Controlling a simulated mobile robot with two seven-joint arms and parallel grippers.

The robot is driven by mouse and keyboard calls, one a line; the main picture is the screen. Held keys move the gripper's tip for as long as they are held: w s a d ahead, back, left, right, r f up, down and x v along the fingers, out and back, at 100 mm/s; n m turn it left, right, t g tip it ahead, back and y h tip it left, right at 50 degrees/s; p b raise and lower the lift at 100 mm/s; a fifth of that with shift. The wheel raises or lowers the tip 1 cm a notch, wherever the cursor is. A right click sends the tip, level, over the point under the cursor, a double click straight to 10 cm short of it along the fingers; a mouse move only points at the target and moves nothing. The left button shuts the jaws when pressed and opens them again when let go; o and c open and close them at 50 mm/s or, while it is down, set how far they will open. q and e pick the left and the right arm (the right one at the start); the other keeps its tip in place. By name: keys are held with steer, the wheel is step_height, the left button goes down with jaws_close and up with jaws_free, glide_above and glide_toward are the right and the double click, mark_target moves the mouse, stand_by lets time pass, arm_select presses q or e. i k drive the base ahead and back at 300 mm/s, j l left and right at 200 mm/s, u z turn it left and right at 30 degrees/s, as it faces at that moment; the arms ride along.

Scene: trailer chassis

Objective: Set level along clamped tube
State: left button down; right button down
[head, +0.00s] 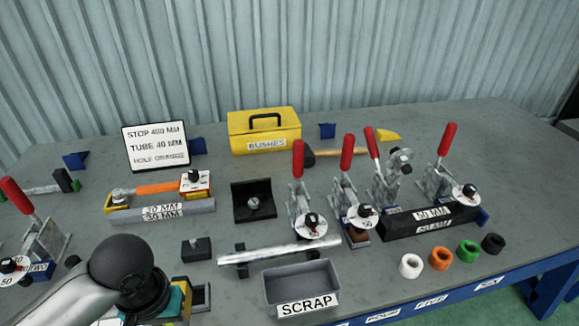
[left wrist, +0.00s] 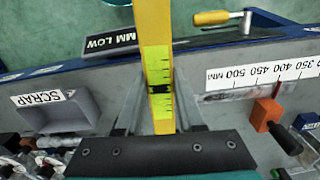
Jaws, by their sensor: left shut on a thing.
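A long yellow level (left wrist: 163,50) with a green marked window runs up the middle of the left wrist view. My left gripper (left wrist: 160,122) is shut on it, one finger on each side. In the head view my left arm comes in at the lower left, and its fingers are mostly hidden behind it. A silvery tube (head: 270,254) lies on dark supports behind the scrap bin, its right end under a red-handled toggle clamp (head: 301,200). The level is apart from this tube, off to its left. My right gripper is not in view.
The grey scrap bin (head: 300,282) stands in front of the tube. More red-handled clamps (head: 345,185), a black block (head: 253,201) and a yellow bushes box (head: 264,132) stand behind. A millimetre scale (left wrist: 265,80) runs along the table edge. Bare table shows at the back right.

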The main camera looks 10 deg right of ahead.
mark_target(416, 216)
steer(key=l, duration=1)
steer(key=l+u, duration=0.15)
steer(key=l, duration=0.85)
steer(key=k+l, duration=0.1)
steer(key=l, duration=0.9)
steer(key=i+u, duration=0.05)
